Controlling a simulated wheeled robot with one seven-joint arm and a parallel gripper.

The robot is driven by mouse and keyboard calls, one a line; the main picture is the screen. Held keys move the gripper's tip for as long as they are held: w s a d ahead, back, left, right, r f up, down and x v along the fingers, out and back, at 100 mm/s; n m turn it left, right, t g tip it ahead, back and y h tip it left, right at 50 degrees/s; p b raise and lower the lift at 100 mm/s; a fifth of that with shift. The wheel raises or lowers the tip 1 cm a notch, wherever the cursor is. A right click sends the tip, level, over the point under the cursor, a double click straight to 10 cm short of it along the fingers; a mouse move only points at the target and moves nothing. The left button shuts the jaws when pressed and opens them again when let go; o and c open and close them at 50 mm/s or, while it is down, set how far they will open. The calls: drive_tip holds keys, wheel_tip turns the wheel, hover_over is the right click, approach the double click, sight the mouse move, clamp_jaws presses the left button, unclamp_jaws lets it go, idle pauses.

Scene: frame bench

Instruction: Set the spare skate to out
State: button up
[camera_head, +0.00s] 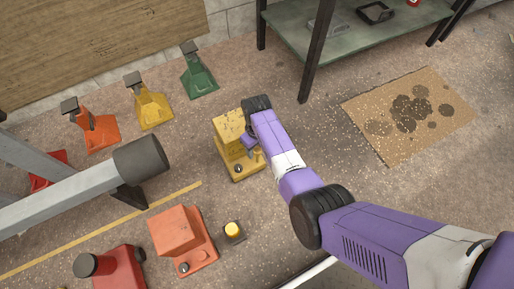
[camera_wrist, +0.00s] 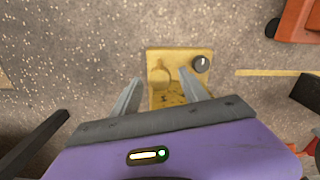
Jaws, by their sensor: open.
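A worn yellow skate (camera_head: 229,126) stands on the floor at the middle of the head view, with a dark round knob (camera_head: 238,168) on its low front base. I cannot tell from a label whether it is the spare one. In the wrist view the yellow skate (camera_wrist: 180,55) shows its base, a ring-shaped mark and the dark knob (camera_wrist: 201,64) with a light pointer line. My gripper (camera_head: 249,141) is at the skate's right side. In the wrist view my gripper (camera_wrist: 160,76) is open, its fingers over the base, left of the knob.
An orange skate (camera_head: 174,226) and a red skate (camera_head: 122,268) stand at the lower left. A small black box with a yellow button (camera_head: 232,230) sits beside the orange one. Coloured stands (camera_head: 151,105) line the wall. A grey beam (camera_head: 70,195) crosses at left. Floor at right is clear around a stained mat (camera_head: 440,90).

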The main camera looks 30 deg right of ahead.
clamp_jaws()
idle(1.4)
